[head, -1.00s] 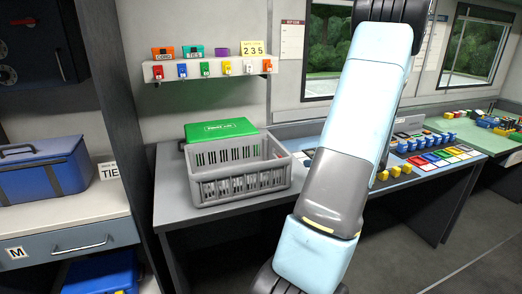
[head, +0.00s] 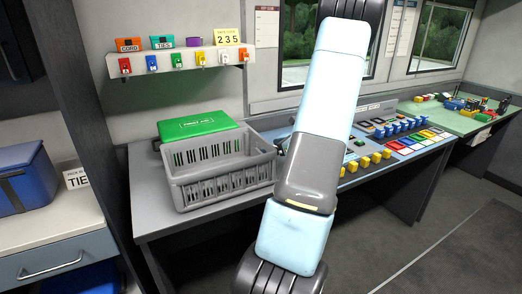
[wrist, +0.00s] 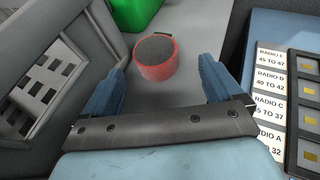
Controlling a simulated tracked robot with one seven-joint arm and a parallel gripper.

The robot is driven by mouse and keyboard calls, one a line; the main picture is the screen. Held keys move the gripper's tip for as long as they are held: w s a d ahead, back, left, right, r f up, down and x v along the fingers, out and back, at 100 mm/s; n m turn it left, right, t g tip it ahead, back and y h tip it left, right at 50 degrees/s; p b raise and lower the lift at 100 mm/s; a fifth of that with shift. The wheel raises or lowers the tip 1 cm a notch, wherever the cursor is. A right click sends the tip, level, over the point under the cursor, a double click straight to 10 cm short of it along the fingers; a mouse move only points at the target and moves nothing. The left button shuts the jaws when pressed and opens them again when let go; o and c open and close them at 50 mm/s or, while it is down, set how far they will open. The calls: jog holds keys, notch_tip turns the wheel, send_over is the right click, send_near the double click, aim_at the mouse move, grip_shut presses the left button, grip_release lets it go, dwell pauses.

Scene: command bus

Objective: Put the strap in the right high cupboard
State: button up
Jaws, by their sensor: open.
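A short red round thing with a dark grey top (wrist: 157,57) stands on the grey counter in the wrist view. It may be the rolled strap, but I cannot tell for sure. My gripper (wrist: 162,70) is open, with its two blue fingers apart and the red thing just beyond and between their tips. Nothing is held. In the head view my arm hides the gripper and that part of the counter. No right high cupboard can be made out in either view.
A grey slatted crate (head: 222,184) stands on the counter, left of my gripper in the wrist view. A green first aid box (head: 198,124) is behind it. A button console (head: 405,140) lies to the right. A small shelf (head: 180,60) hangs above. The floor at right is clear.

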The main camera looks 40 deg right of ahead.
jog(key=shift+a+x, duration=0.15)
jog(key=shift+x, duration=1.2)
jog(key=shift+a+x, duration=0.15)
jog(key=shift+x, duration=1.2)
jog(key=shift+s, duration=0.1)
jog(key=c, duration=1.3)
jog(key=shift+r, duration=0.25)
jog(key=shift+c, duration=0.5)
jog(key=shift+r, duration=0.35)
jog(key=s+r, duration=0.4)
jog(key=r, duration=0.3)
jog(key=shift+s, duration=0.15)
jog(key=v, duration=0.3)
jog(key=a+v, duration=0.1)
jog(key=v, duration=0.7)
jog(key=shift+a+r, duration=0.25)
jog(key=shift+c, duration=0.8)
